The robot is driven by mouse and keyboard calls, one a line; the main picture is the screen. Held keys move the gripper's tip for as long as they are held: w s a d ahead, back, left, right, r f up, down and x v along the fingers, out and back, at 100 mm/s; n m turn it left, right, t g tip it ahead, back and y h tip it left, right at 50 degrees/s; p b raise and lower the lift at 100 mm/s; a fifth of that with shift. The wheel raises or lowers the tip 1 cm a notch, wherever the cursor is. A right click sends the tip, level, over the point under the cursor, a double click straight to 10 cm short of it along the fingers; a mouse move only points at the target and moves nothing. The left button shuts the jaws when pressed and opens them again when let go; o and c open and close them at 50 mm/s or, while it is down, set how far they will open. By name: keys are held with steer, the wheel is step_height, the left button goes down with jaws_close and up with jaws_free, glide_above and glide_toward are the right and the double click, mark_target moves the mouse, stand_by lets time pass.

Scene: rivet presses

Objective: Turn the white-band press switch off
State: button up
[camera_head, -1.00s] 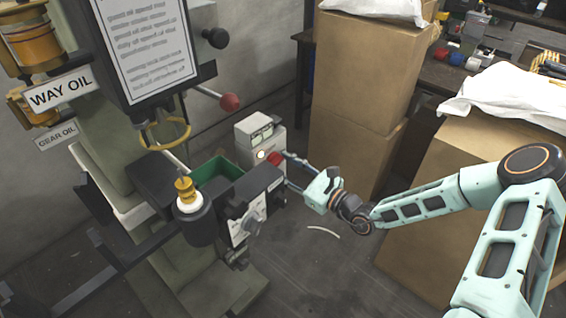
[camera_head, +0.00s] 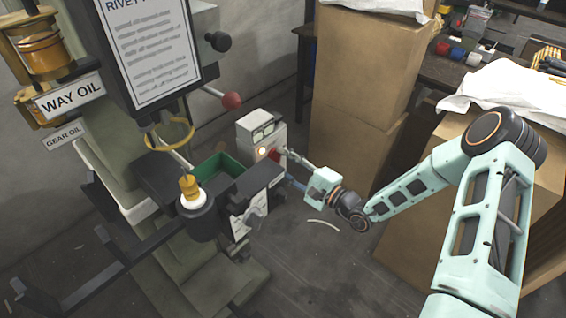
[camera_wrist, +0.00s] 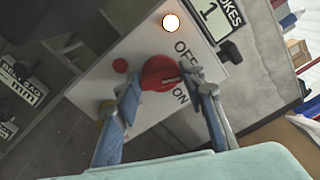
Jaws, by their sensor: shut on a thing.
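The red rotary switch (camera_wrist: 160,73) is on a pale panel marked OFF and ON in the wrist view. Its pale mark points roughly right, between the two words; the exact setting is hard to tell. In the head view the switch (camera_head: 275,154) shows on the side of the control box (camera_head: 262,128). My gripper (camera_wrist: 166,88) has its two blue-grey fingers on either side of the knob and is shut on it. My gripper (camera_head: 288,166) also shows at the box in the head view. The press column has a white band (camera_head: 108,182) around it.
A lit white lamp (camera_wrist: 171,22) is above the switch, also visible in the head view (camera_head: 262,151). A small red button (camera_wrist: 120,65) sits beside the knob. A green bin (camera_head: 215,167) and a red-ball lever (camera_head: 231,101) are close by. Cardboard boxes (camera_head: 358,80) stand behind my arm.

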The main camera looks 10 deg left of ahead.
steer(key=shift+f+n+b, duration=0.1)
steer(key=shift+n+b, duration=0.75)
steer(key=shift+n, duration=1.45)
steer(key=o, duration=1.2)
steer(key=shift+c, duration=0.2)
steer(key=v, duration=1.2)
steer(key=shift+n, duration=0.3)
